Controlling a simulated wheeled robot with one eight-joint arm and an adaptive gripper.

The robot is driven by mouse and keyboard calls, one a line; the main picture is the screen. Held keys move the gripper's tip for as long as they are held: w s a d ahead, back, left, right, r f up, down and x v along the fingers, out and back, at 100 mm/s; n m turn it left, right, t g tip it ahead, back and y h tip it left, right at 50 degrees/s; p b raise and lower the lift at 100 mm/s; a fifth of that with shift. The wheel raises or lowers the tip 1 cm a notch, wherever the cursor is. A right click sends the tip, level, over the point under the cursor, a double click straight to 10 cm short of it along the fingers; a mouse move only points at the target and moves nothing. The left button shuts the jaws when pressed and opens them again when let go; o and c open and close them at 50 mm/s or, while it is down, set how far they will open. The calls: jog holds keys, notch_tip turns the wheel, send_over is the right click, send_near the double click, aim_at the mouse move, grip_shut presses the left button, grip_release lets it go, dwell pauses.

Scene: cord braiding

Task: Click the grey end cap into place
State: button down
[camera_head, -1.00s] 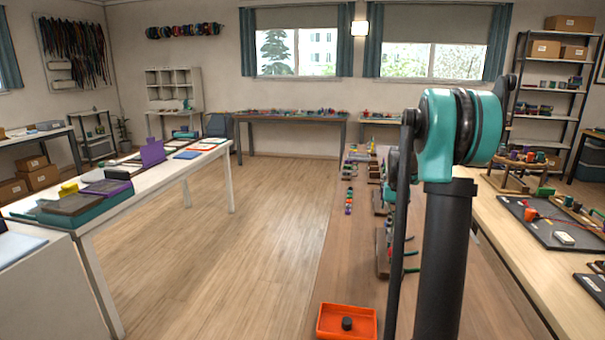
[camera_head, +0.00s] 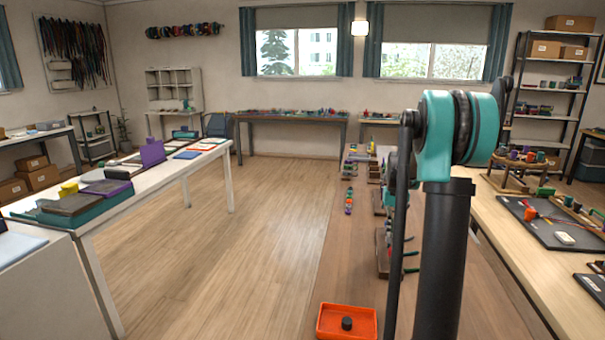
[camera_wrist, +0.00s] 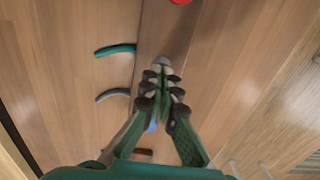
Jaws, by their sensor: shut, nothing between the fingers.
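In the wrist view my gripper (camera_wrist: 163,78) is shut and empty, with its green fingers and dark pads together. A small grey piece (camera_wrist: 162,62), which looks like the end cap, shows just past the fingertips, over a brown wooden strip (camera_wrist: 165,22). The fingertips hide part of it, and I cannot tell whether they touch it or whether it is seated. A bit of blue (camera_wrist: 152,127) shows between the fingers. In the head view my arm hides my gripper and the end cap.
A red piece (camera_wrist: 181,1) lies at the top edge. In the head view an orange tray (camera_head: 323,333) with a black knob (camera_head: 347,323) stands on the bench, with small coloured parts (camera_head: 349,195) farther back.

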jog(key=shift+r, duration=0.1)
notch_tip(320, 180, up, 8)
dwell(0.9)
